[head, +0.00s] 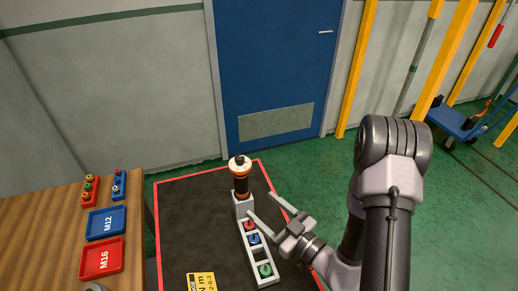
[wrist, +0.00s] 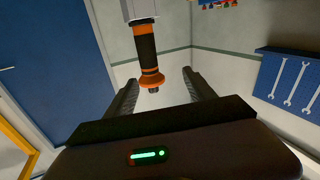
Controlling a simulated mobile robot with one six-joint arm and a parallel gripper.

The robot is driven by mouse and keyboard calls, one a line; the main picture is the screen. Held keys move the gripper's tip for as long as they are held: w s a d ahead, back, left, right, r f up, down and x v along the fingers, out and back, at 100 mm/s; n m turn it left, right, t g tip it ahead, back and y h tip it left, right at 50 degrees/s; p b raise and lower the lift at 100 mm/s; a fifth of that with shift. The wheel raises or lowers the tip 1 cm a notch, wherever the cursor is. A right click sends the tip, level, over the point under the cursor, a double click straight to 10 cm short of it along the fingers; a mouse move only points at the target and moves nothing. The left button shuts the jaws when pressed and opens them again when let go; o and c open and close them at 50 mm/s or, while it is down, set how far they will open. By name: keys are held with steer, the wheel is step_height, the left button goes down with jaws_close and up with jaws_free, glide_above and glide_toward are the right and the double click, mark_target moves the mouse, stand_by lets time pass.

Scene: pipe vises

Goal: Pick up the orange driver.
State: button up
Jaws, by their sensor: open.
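The orange driver (head: 241,184) stands upright in a grey holder block (head: 243,207) on the black mat. Its grip is black with orange bands, and a pale disc with a dark knob shows at its top in the head view. In the wrist view the driver (wrist: 147,52) appears upside down, ahead of and roughly between the fingers, slightly left of centre. My gripper (head: 260,203) is open and empty, to the right of the driver, fingers pointing towards it. The fingers (wrist: 160,77) also show in the wrist view. Whether they overlap the driver in depth is hard to tell.
A wooden table (head: 60,222) at left bears a blue M12 tray (head: 106,222) and a red M16 tray (head: 102,259).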

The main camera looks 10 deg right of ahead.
mark_target(244, 184)
steer(key=w+a, duration=0.1)
steer(key=w, duration=0.2)
steer(key=w+a+f+m+h+b, duration=0.1)
steer(key=w+a, duration=0.1)
steer(key=w, duration=0.1)
steer(key=w+a+m, duration=0.1)
steer(key=w, duration=0.2)
steer(key=shift+w+a+f+t, duration=0.15)
steer(key=shift+w+a+t, duration=0.15)
steer(key=shift+w, duration=0.1)
steer(key=b+x, duration=0.1)
steer(key=x, duration=0.2)
steer(key=b+x, duration=0.1)
steer(key=x, duration=0.1)
steer(key=shift+w+f, duration=0.15)
steer(key=shift+w, duration=0.35)
jaws_close()
